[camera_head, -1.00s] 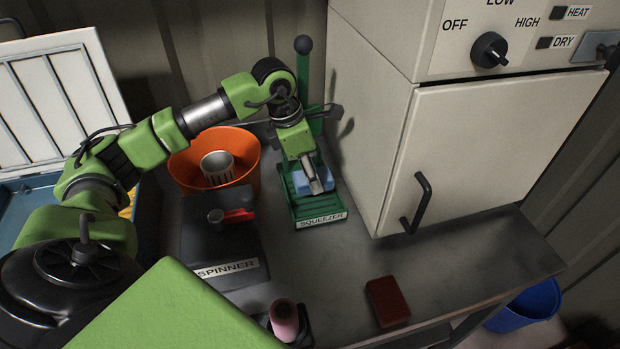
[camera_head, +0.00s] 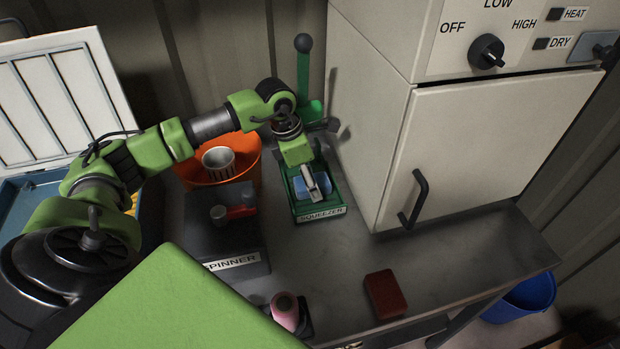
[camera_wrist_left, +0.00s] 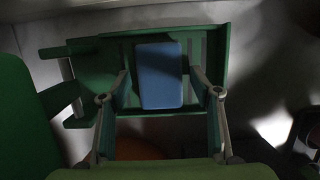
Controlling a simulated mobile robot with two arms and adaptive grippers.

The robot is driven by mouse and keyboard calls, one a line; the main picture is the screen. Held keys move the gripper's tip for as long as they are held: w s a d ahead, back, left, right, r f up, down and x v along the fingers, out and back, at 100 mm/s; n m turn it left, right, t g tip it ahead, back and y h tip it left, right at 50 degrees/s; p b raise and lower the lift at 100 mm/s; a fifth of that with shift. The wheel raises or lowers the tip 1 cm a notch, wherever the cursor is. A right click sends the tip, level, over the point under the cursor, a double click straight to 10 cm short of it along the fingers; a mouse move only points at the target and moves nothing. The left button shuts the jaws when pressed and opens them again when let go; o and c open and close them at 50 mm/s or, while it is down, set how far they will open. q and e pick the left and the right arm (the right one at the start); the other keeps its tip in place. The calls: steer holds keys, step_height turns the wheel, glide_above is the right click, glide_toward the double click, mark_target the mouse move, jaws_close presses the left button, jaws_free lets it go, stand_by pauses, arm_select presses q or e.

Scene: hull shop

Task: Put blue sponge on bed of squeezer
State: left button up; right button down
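The blue sponge (camera_head: 326,184) lies flat on the bed of the green squeezer (camera_head: 308,211). In the left wrist view the sponge (camera_wrist_left: 160,75) rests on the green bed (camera_wrist_left: 120,60), inside its raised edges. My left gripper (camera_head: 314,193) is over the sponge in the head view and hides part of it. In the wrist view its two fingers (camera_wrist_left: 162,95) are spread on either side of the sponge, with a gap on each side. My right gripper is not in view.
The spinner (camera_head: 222,228) and an orange bucket (camera_head: 190,175) stand left of the squeezer. A red block (camera_head: 385,294) and a pink roll (camera_head: 285,311) are near the bench's front edge. A cream cabinet (camera_head: 480,150) stands at the right. The bench between is clear.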

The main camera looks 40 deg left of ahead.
mark_target(298, 184)
arm_select(q)
steer(key=shift+r, duration=0.15)
steer(key=b+v, duration=0.3)
steer(key=v, duration=0.9)
stand_by(0.4)
